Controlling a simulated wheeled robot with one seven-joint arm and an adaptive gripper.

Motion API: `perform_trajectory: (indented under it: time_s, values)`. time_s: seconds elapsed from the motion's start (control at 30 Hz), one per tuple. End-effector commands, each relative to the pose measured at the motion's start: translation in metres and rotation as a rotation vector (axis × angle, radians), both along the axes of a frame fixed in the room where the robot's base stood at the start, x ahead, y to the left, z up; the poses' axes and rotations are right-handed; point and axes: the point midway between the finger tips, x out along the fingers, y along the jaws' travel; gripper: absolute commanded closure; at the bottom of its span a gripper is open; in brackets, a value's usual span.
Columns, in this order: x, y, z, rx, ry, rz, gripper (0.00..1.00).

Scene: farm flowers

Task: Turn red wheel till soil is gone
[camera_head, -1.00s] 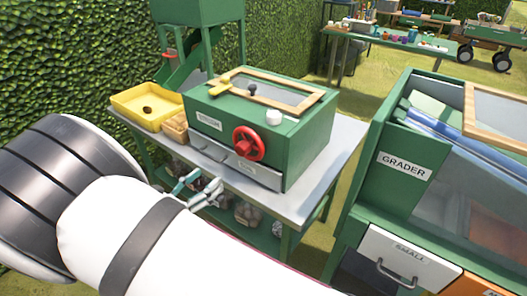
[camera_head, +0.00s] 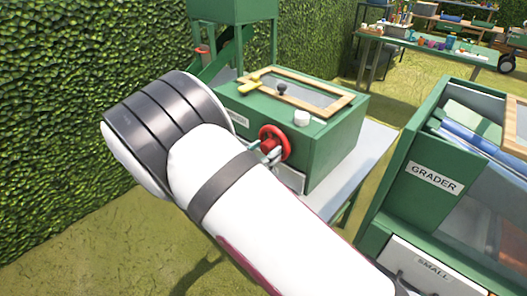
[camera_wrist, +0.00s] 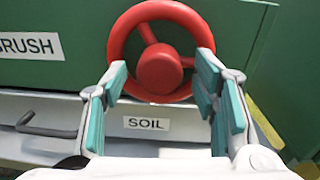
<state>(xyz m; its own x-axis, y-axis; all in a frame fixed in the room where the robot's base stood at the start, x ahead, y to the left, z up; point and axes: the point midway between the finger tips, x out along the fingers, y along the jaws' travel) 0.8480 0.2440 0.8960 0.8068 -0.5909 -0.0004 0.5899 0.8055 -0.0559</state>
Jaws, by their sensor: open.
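The red wheel (camera_head: 273,143) is on the front face of the green box machine (camera_head: 331,148). In the wrist view the red wheel (camera_wrist: 158,68) faces me, with spokes and a round hub. My gripper (camera_wrist: 160,75) is open, with one finger on each side of the wheel's lower part. I cannot tell whether the fingers touch the rim. In the head view my gripper (camera_head: 268,154) is at the wheel, partly hidden by my arm. Below the wheel is a grey drawer front with a SOIL label (camera_wrist: 146,124). No loose soil shows.
A BRUSH label (camera_wrist: 30,46) and a dark handle (camera_wrist: 45,130) are left of the wheel. The grader (camera_head: 400,200) stands to the right, and a hedge (camera_head: 60,100) to the left.

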Motion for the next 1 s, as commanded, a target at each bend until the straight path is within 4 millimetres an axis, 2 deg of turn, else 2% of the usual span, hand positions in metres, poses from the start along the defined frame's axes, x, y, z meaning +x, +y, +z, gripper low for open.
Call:
perform_trajectory:
  time_s: [0.27, 0.4, 0.47, 0.5, 0.77, 1.0]
  values:
    - [0.001, -0.0005, 0.0001, 0.0, 0.0, 0.0, 0.46]
    - [0.0009, -0.0004, 0.0001, 0.001, -0.001, 0.0, 0.78]
    - [0.0009, -0.0004, 0.0001, 0.001, -0.001, 0.0, 0.91]
    - [0.0009, -0.0004, 0.0002, 0.001, -0.001, 0.0, 0.94]
    - [0.0009, -0.0003, 0.0, 0.014, -0.011, 0.0, 0.94]
    - [0.0012, 0.0001, -0.0004, 0.094, -0.075, 0.001, 0.94]
